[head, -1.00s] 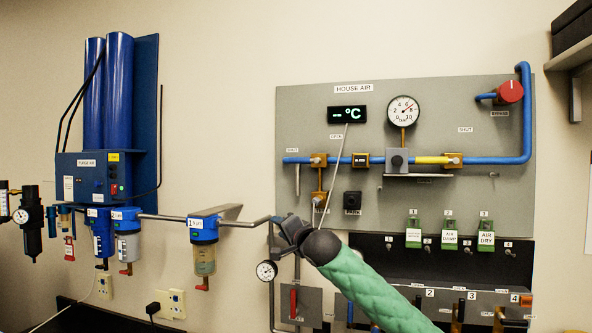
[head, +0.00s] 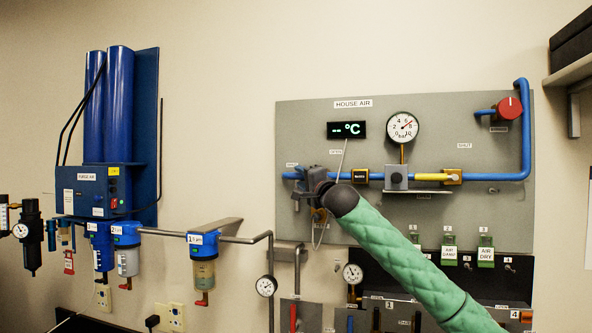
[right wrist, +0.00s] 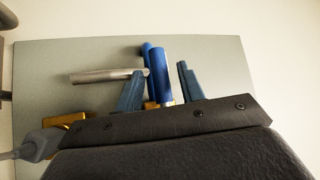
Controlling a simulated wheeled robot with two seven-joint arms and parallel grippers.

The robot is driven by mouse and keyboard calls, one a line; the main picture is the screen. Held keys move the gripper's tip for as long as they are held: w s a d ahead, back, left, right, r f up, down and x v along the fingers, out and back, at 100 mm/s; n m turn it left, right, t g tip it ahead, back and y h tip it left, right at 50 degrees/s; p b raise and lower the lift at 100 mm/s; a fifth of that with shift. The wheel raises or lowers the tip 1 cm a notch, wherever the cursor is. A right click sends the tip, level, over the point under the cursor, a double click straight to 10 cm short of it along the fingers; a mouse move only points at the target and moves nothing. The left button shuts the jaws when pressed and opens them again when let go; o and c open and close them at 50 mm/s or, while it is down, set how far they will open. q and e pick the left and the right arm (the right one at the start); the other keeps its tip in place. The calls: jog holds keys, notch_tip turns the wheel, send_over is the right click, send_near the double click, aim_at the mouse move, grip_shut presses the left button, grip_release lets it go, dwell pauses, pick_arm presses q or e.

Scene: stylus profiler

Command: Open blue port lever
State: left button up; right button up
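The blue pipe (head: 482,176) runs along the grey HOUSE AIR panel, with SHUT and OPEN labels near its left end. My right gripper (head: 306,180) is raised at that left end and covers the brass valve there. A silver lever (head: 296,202) shows just below it. In the right wrist view the two fingers (right wrist: 158,88) are apart, with the blue pipe end (right wrist: 159,70) between them. The silver lever (right wrist: 100,76) reaches to the left finger; whether they touch I cannot tell. A brass fitting (right wrist: 160,104) lies behind. My left gripper is not in view.
Pressure gauge (head: 402,127), temperature display (head: 346,130) and red knob (head: 509,107) sit on the panel (head: 440,110). Below is a lower panel with levers, including a small blue one (head: 350,322). Filter bowls (head: 203,260) hang at the left on a grey pipe.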

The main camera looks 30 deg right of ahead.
aim_at(296, 175)
jog(key=shift+p+x, duration=1)
jog(key=shift+x, duration=0.9)
jog(key=shift+f, duration=0.1)
jog(key=shift+c, duration=0.5)
grip_shut()
